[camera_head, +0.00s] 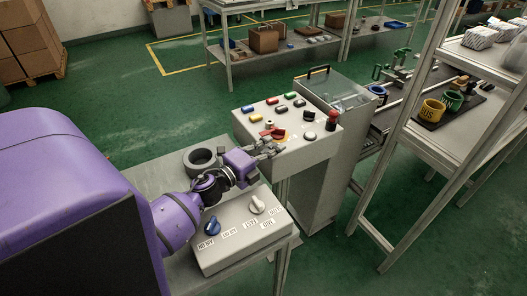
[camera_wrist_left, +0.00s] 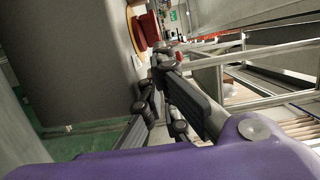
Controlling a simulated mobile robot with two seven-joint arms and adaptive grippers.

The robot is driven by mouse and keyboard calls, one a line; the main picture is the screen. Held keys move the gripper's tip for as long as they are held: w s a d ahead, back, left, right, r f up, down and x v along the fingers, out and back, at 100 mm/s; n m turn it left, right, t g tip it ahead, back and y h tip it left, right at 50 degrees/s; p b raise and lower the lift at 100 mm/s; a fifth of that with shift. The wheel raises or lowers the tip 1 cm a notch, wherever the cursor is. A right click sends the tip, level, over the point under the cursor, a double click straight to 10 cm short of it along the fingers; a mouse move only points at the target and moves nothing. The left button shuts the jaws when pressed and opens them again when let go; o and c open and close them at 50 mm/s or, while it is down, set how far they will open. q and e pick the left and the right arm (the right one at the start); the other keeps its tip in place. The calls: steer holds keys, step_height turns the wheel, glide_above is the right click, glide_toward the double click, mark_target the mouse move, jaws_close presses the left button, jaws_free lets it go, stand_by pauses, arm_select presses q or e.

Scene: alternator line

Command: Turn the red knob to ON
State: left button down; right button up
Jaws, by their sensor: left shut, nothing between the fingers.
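The red knob (camera_head: 279,134) sits on the sloped top of a pale control box (camera_head: 315,143), with a yellow patch beside it. In the left wrist view the red knob (camera_wrist_left: 149,29) appears near the top, just beyond the fingertips. My left gripper (camera_head: 273,149) is shut and empty at the near edge of the control box, close in front of the knob. It also shows in the left wrist view (camera_wrist_left: 165,52). I cannot tell whether the fingers touch the knob, nor read its ON mark. My right gripper is not in view.
A nearer box (camera_head: 235,250) carries a blue knob (camera_head: 211,226) and a white knob (camera_head: 257,205) below my left wrist. A dark ring (camera_head: 201,158) lies on the bench. Several coloured buttons and a red mushroom-shaped knob (camera_head: 332,117) surround the work spot. Shelving (camera_head: 420,150) stands right.

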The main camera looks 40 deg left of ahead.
arm_select(q)
steer(key=shift+w, duration=0.3)
steer(key=shift+s+a+f+m+h, duration=0.1)
steer(key=shift+a+m+h, duration=0.05)
steer(key=shift+m+h, duration=0.2)
steer(key=shift+a+h+b, duration=0.1)
steer(key=shift+h+b, duration=0.15)
steer(key=shift+b, duration=0.05)
steer(key=shift+s+a+m+h, duration=0.1)
steer(key=shift+a+m+h, duration=0.1)
steer(key=shift+m+h, duration=0.2)
